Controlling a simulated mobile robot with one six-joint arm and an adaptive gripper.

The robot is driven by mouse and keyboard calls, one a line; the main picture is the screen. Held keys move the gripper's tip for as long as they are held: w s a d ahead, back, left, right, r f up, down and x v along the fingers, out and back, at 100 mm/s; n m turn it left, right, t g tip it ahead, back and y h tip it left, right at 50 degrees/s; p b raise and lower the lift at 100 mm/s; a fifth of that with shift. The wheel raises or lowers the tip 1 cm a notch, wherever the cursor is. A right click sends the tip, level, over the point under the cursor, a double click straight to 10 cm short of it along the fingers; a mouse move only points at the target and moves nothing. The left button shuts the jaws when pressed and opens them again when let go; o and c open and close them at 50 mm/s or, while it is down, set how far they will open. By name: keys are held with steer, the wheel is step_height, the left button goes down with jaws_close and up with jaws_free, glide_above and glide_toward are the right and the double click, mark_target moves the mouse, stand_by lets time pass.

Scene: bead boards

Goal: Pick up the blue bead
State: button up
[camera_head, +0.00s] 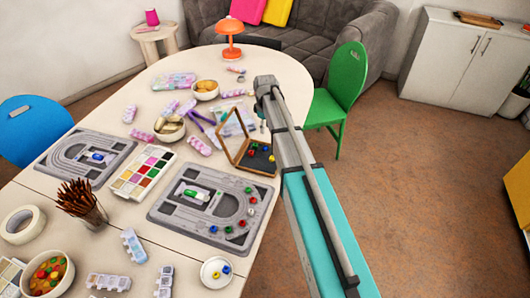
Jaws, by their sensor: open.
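Several small blue beads show. One blue bead (213,229) sits at the lower end of the curved row on the right grey bead board (165,213). Another blue bead (226,269) lies on a small round white dish (208,283) near the table's front edge, with other beads. The open wooden box (236,160) holds beads of several colours; one looks blue but is too small to be sure. The left bead board (60,168) has a blue and white piece in its middle. My arm reaches over the table's right side. My gripper cannot be made out.
A paint palette (134,187) lies between the boards. A pencil cup (93,217), tape roll (22,225) and bead bowl (47,290) stand at front left. Bowls and pastel boxes crowd the back, near an orange lamp (231,52). A green chair (347,85) stands at the right.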

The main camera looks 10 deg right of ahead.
steer(key=b, duration=0.5)
glide_above(265, 149)
steer(key=w, duration=0.1)
steer(key=shift+d+f, duration=0.15)
steer(key=shift+f, duration=2.75)
steer(key=shift+f, duration=0.1)
steer(key=shift+f+b, duration=2.5)
steer(key=shift+b, duration=0.2)
steer(key=c, duration=0.5)
